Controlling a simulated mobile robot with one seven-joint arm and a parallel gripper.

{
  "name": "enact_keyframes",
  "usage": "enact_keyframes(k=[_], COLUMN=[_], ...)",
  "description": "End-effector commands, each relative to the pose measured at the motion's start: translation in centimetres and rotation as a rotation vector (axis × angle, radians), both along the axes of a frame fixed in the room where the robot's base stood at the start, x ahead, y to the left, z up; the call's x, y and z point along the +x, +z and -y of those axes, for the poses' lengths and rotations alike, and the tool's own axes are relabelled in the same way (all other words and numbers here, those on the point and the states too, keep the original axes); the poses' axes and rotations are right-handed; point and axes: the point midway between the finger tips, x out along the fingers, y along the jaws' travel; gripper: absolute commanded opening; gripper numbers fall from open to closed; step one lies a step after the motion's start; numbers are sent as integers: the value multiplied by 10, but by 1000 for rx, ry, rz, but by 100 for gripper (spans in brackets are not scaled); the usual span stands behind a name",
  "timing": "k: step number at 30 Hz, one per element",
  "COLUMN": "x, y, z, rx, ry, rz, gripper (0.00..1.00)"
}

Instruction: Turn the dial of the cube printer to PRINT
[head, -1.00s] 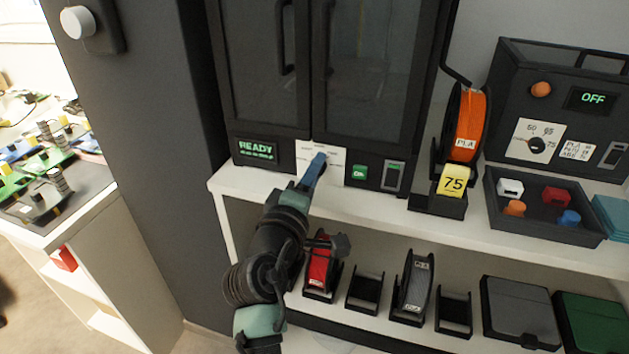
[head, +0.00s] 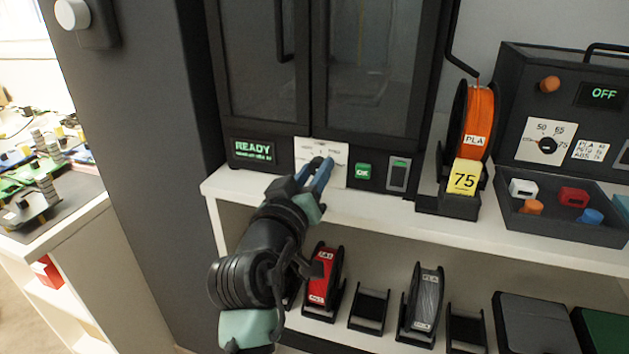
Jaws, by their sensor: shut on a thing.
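The cube printer (head: 268,120) is a dark cabinet with two glazed doors, standing on the white shelf. Its display (head: 253,150) reads READY. A white dial plate (head: 333,148) with small labels sits on its lower front panel. My gripper (head: 322,168) reaches up to this plate from below, its blue fingers shut on the dial. The fingers hide most of the dial, so I cannot read which label it points to. A green OK button (head: 363,171) is right of the plate.
Right of the printer stand an orange PLA spool (head: 474,125) with a yellow 75 card (head: 465,178), a dryer box (head: 560,110) showing OFF, and a tray (head: 570,228) of coloured knobs. The lower shelf holds a red spool (head: 322,278), a grey spool (head: 424,300) and empty holders.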

Motion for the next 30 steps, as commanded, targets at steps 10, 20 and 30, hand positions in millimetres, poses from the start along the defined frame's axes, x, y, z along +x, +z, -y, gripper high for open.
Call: enact_keyframes(k=[10, 20, 30], x=[0, 0, 0], y=[-3, -2, -1], z=[-1, 0, 0], rx=[155, 191, 191], ry=[0, -1, 0], rz=[46, 58, 59], gripper=[0, 0, 47])
